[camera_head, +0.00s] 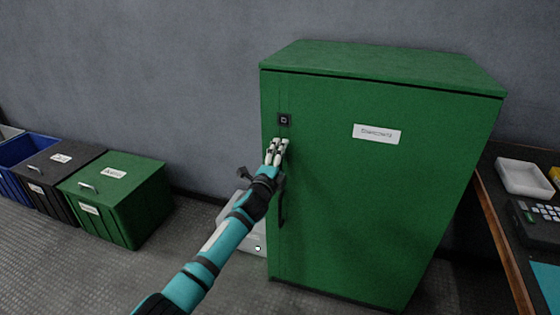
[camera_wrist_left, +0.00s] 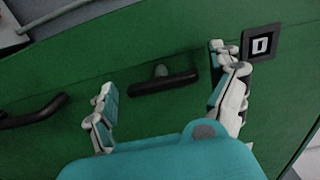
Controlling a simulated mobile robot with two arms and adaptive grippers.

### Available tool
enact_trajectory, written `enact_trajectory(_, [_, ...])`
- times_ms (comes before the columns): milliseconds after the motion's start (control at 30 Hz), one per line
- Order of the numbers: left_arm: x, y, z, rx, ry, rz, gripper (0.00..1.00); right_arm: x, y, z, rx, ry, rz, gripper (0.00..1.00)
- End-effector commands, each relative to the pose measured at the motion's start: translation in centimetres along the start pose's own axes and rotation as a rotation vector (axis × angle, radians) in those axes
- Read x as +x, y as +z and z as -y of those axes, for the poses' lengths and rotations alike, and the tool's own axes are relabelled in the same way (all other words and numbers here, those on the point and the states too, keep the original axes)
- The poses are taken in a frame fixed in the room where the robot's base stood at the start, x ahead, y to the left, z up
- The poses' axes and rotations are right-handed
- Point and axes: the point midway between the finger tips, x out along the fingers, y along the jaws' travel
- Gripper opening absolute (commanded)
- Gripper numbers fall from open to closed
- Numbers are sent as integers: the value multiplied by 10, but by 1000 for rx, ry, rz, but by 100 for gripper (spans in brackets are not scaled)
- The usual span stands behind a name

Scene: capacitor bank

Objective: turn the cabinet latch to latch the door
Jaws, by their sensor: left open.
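The green cabinet (camera_head: 370,190) stands against the wall with its door (camera_head: 345,215) looking closed. In the left wrist view the cabinet latch (camera_wrist_left: 165,82) is a short black bar on a round stub, lying roughly in line with the long black door handle (camera_wrist_left: 35,112). My left gripper (camera_head: 276,150) is at the upper left of the door and hides the latch in the head view. In the left wrist view my left gripper (camera_wrist_left: 168,95) is open, one finger off each end of the latch bar, with gaps showing. My right gripper is not in view.
A black square plate with a light mark (camera_head: 284,120) sits just above my gripper, close to one finger in the wrist view. Green (camera_head: 120,205), black (camera_head: 52,180) and blue bins stand at left. A table with a white tray (camera_head: 523,177) is at right.

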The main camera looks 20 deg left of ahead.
Motion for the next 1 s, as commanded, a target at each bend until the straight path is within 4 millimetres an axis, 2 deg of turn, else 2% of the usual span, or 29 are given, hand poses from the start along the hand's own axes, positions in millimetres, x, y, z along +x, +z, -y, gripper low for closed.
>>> enact_trajectory(267, [-9, 0, 0, 3, -1, 0, 92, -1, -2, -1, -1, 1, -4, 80])
enact_trajectory(367, [-22, 0, 0, 3, -1, -1, 92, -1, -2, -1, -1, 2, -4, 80])
enact_trajectory(800, [-101, 0, -1, 1, 1, -1, 92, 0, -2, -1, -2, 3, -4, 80])
enact_trajectory(1000, [-118, 0, 0, 1, 0, 0, 92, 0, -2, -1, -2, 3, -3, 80])
